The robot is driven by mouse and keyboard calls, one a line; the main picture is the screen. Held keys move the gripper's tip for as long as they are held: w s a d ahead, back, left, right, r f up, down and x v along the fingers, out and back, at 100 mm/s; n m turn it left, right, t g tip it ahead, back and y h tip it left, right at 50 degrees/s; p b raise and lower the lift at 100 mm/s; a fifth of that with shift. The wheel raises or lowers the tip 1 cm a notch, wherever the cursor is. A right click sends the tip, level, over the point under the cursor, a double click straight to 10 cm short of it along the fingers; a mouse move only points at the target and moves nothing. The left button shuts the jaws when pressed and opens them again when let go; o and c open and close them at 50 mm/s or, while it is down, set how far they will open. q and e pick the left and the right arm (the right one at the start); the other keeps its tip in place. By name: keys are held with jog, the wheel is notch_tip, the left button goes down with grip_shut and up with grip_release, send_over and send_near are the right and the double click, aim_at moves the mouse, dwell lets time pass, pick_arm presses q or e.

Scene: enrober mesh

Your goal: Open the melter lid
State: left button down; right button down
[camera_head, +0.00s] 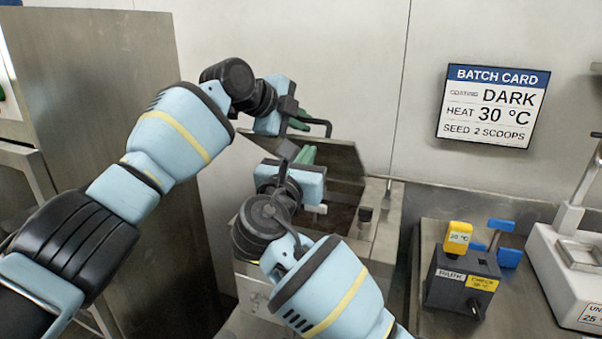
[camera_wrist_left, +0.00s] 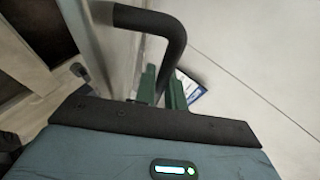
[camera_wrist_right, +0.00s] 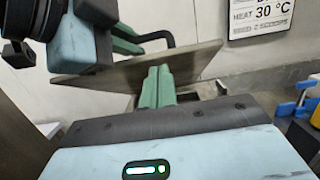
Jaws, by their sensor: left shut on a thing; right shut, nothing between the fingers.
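The melter lid (camera_head: 338,158) is a flat grey metal panel, raised and tilted above the melter (camera_head: 384,236), whose dark opening shows partly below it. My left gripper (camera_head: 299,123) is shut on the lid's black bar handle (camera_head: 322,123); the handle also shows in the left wrist view (camera_wrist_left: 165,28). My right gripper (camera_head: 306,154) is shut and empty, in front of the lid and below the left one. In the right wrist view its green fingers (camera_wrist_right: 158,84) overlap the lid (camera_wrist_right: 205,65); I cannot tell whether they touch it.
A dark box with yellow and blue handles (camera_head: 456,272) stands right of the melter. A white scale-like device (camera_head: 566,270) is farther right. A batch card (camera_head: 493,106) hangs on the back wall. A tall metal panel (camera_head: 95,90) stands at left.

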jog(key=shift+w+r, duration=0.15)
jog(key=shift+r, duration=0.05)
